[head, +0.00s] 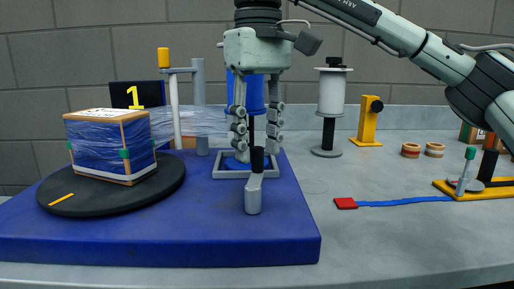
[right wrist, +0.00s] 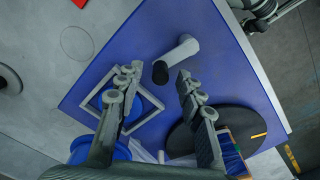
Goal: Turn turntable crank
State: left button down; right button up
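The turntable (head: 170,187) is a black disc on a blue base (head: 210,240); a film-wrapped box (head: 112,145) stands on it. The crank, a grey arm (head: 253,200) with a black upright knob (head: 257,158), is at the base's front right. My right gripper (head: 257,148) points down with its fingers apart, at the knob. In the right wrist view the black knob (right wrist: 160,72) shows between the fingertips (right wrist: 157,77), and the grey crank arm (right wrist: 182,50) extends beyond. Contact cannot be told. Grey jointed parts at the wrist view's upper right may be my left gripper (right wrist: 264,12).
A blue spool (head: 235,92) on a square frame (head: 220,173) stands close behind the right gripper. Clear film stretches towards a post (head: 174,110). A white roll (head: 333,93), a yellow stand (head: 368,120) and a red-ended blue strip (head: 400,202) are to the right.

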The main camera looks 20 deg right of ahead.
jog(key=shift+f, duration=0.8)
grip_shut()
